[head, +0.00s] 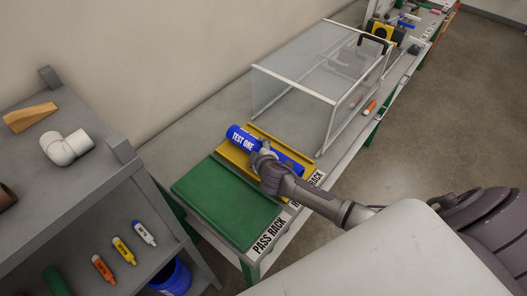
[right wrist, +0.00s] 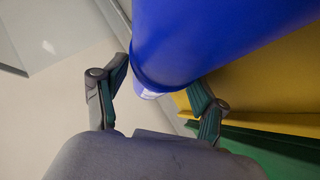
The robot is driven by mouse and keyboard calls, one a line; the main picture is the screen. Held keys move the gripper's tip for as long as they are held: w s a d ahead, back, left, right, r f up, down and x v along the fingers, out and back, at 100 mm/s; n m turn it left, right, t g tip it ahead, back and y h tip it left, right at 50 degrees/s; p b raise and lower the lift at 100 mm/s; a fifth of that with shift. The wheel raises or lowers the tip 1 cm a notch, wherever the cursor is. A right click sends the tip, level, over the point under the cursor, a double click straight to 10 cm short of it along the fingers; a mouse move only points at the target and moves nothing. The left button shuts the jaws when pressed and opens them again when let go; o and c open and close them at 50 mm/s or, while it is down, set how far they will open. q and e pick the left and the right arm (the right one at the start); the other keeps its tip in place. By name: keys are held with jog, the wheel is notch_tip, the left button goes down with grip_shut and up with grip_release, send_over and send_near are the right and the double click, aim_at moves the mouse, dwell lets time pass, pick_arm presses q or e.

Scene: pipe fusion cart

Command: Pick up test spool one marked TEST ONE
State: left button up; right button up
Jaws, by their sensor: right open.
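The blue test spool (head: 243,139) marked TEST ONE lies on the yellow rack (head: 237,160) on the bench. In the right wrist view the blue spool (right wrist: 205,40) is large and close. The two fingers of my right gripper (right wrist: 160,92) are apart, with the lower edge of the spool between or just beyond their tips; I cannot tell whether they touch it. My left gripper is not in view.
The green pass rack (head: 225,203) lies beside the yellow rack. A clear guard enclosure (head: 310,80) stands behind them on the bench. A grey shelf (head: 90,170) at left holds a white pipe elbow (head: 67,147), a wooden wedge (head: 30,117) and several markers.

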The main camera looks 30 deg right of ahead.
jog(key=shift+r, duration=0.1)
jog(key=c, duration=1.1)
